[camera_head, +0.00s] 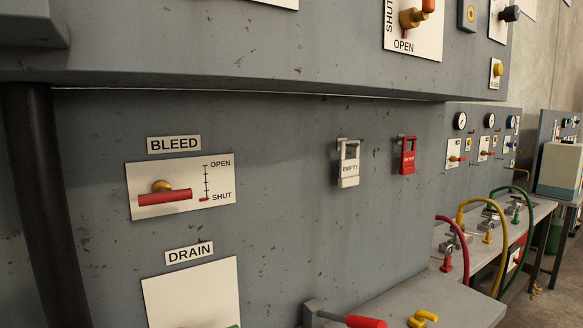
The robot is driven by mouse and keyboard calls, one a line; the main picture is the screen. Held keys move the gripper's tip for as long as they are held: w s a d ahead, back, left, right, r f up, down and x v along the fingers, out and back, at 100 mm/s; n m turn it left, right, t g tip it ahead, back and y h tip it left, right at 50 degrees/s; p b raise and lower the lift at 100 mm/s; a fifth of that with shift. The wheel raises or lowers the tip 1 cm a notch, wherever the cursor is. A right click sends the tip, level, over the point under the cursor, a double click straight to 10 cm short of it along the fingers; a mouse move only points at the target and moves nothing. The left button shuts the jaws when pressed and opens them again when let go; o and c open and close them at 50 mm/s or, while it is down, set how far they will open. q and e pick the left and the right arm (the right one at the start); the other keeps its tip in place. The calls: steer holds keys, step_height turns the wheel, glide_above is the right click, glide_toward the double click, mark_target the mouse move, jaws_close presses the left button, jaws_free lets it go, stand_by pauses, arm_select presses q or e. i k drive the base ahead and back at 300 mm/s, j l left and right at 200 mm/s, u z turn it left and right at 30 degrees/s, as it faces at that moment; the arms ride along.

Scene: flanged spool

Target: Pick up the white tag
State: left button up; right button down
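The white tag (349,168) reads "EMPTY" and hangs upright on the grey panel, from a small holder at its top. A red tag (408,157) hangs the same way to its right, apart from it. Neither of my grippers shows in the head view, so nothing is seen touching the white tag.
Left of the tags is a BLEED plate (181,186) with a red lever; a DRAIN plate (191,295) is below. An overhanging panel (250,50) juts out above. A shelf (460,306) with a red-handled lever (364,321) and yellow piece (423,317) lies below. Hoses stand at right.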

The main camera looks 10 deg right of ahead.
mark_target(349, 169)
steer(key=i+l+u, duration=0.15)
steer(key=l+u, duration=0.15)
steer(key=l, duration=0.4)
steer(key=i+l+u, duration=0.25)
steer(key=l, duration=0.45)
steer(key=k+l+u, duration=0.1)
steer(key=l+u, duration=0.2)
steer(key=l, duration=0.35)
